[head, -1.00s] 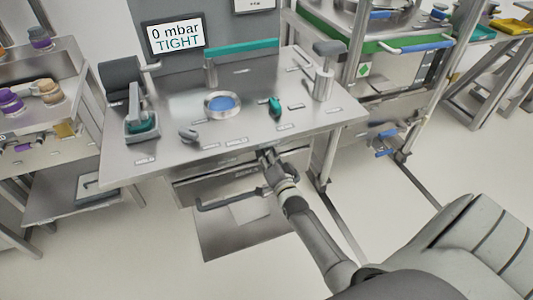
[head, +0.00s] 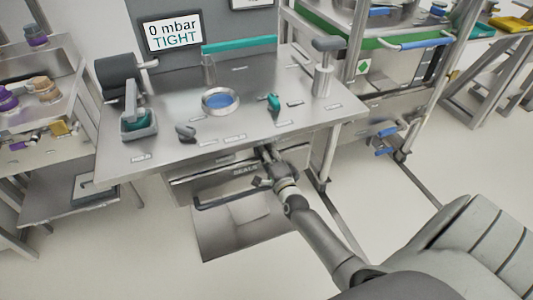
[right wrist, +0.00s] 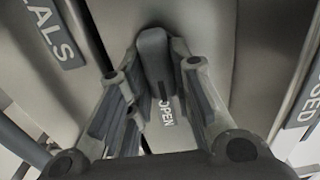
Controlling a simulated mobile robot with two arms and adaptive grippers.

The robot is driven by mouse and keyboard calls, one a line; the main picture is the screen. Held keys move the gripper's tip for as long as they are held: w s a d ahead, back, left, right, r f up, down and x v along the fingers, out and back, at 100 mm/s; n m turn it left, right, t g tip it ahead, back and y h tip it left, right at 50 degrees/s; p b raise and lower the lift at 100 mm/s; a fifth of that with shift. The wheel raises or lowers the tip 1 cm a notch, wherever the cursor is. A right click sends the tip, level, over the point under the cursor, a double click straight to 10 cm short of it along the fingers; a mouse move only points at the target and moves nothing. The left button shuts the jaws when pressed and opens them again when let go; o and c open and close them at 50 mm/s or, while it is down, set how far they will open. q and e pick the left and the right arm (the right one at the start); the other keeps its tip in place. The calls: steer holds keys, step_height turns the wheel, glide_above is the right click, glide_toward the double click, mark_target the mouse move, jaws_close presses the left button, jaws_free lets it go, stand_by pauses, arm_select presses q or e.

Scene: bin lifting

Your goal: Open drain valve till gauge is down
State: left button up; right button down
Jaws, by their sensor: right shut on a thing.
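The gauge screen (head: 173,34) at the back of the steel bench reads "0 mbar TIGHT". My right gripper (head: 267,154) is at the bench's front edge, just above the drawer front. In the right wrist view its two fingers (right wrist: 155,75) are closed around a dark grey valve lever (right wrist: 154,50). An "OPEN" label (right wrist: 167,110) shows between the fingers, beside the lever. A label ending in "SED" (right wrist: 303,98) is at the right edge. The valve's body is hidden. My left gripper is not in view.
On the bench (head: 190,153) are a blue-centred ring (head: 220,101), a teal piece (head: 274,102), a grey hooked part (head: 186,132) and a press-like post (head: 324,68). A drawer handle (head: 228,196) juts out below the bench. A green-edged rack (head: 365,40) stands right.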

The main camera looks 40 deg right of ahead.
steer(key=shift+f, duration=0.1)
stand_by(0.4)
steer(key=c, duration=1.3)
jaws_free()
steer(key=v, duration=1.2)
